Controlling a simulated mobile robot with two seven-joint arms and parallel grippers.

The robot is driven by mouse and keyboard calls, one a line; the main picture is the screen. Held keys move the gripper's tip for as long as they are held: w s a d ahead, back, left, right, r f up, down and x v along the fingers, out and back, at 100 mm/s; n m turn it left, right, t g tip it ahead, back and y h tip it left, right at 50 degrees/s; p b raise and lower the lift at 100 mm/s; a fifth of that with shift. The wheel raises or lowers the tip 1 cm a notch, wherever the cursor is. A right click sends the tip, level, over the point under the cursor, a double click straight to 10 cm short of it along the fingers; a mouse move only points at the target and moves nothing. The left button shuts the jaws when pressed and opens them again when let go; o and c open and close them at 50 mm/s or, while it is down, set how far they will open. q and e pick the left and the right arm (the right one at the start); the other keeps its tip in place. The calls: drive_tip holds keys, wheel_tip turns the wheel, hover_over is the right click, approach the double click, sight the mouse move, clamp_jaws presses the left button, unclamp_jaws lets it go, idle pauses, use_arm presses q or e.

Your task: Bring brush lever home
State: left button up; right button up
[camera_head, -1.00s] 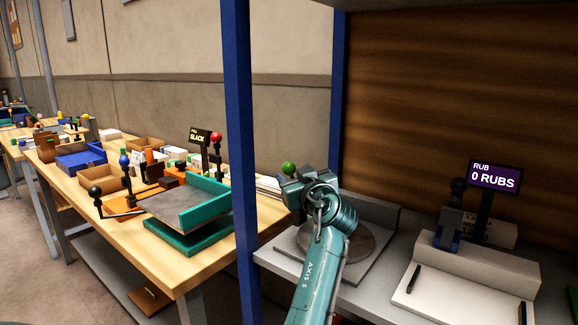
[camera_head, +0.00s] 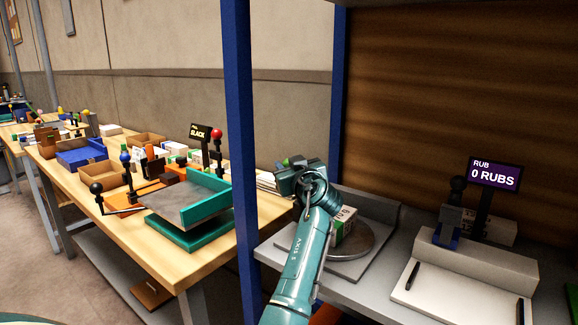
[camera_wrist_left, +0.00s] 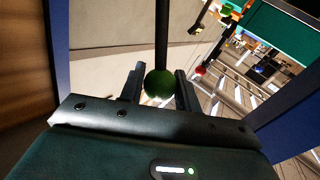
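The brush lever's green ball (camera_wrist_left: 160,84) sits on a dark rod between the fingers of my left gripper (camera_wrist_left: 160,78) in the left wrist view. In the head view my left gripper (camera_head: 292,175) is at the left end of the grey shelf, by the blue post. It hides nearly all of the green ball and the lever there. The brush itself does not show clearly. My right gripper is not in view.
A wrapped ream (camera_head: 347,223) stands on a round plate (camera_head: 358,240) behind my left arm. A "0 RUBS" display (camera_head: 495,173) is at the right. A blue post (camera_head: 239,150) rises left of the gripper. A wooden table (camera_head: 150,240) with a teal tray (camera_head: 205,185) lies beyond.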

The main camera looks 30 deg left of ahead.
use_arm(q)
clamp_jaws()
